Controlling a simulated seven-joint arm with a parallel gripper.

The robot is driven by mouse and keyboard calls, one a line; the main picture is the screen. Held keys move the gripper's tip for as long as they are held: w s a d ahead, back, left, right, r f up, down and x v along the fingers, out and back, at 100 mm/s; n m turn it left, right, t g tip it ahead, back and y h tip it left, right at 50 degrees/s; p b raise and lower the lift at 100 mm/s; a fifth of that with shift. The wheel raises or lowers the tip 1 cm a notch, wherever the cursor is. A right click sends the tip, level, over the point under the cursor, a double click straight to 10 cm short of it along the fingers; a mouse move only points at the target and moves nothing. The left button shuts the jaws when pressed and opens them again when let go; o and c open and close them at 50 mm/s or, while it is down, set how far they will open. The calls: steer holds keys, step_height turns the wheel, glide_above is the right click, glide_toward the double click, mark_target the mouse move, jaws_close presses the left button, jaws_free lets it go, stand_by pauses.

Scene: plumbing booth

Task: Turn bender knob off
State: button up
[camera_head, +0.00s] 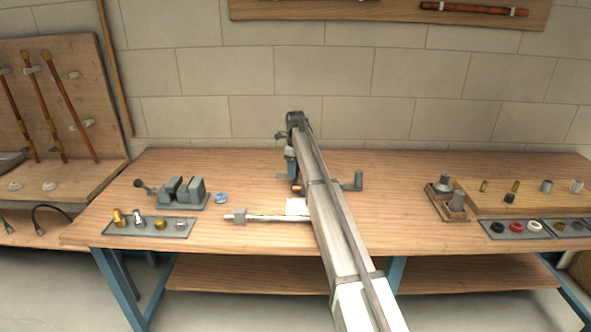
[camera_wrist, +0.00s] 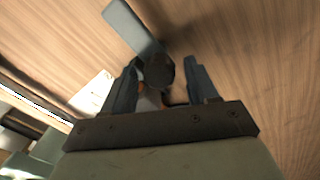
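The bender is mostly hidden behind my arm in the head view; a grey upright part with a foot (camera_head: 355,181) shows to the right of the arm. In the wrist view a dark round knob (camera_wrist: 158,71) lies between the fingers of my gripper (camera_wrist: 163,68), with a flat grey bar (camera_wrist: 130,24) running up and left from it. The fingers are apart. The knob is close to the left finger, with a wider gap on the right; I cannot tell if they touch. My gripper (camera_head: 291,170) points down over the bench in the head view, partly hidden by the arm.
The wooden bench (camera_head: 250,260) also holds a vise (camera_head: 184,192), a blue ring (camera_head: 221,198), a left tray of fittings (camera_head: 150,227), a horizontal rod (camera_head: 270,218) and a right tray of rings (camera_head: 515,229). The bench between my arm and the right-hand items is clear.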

step_height(320, 180, up, 14)
stand_by(0.8)
steer(key=shift+f, duration=0.1)
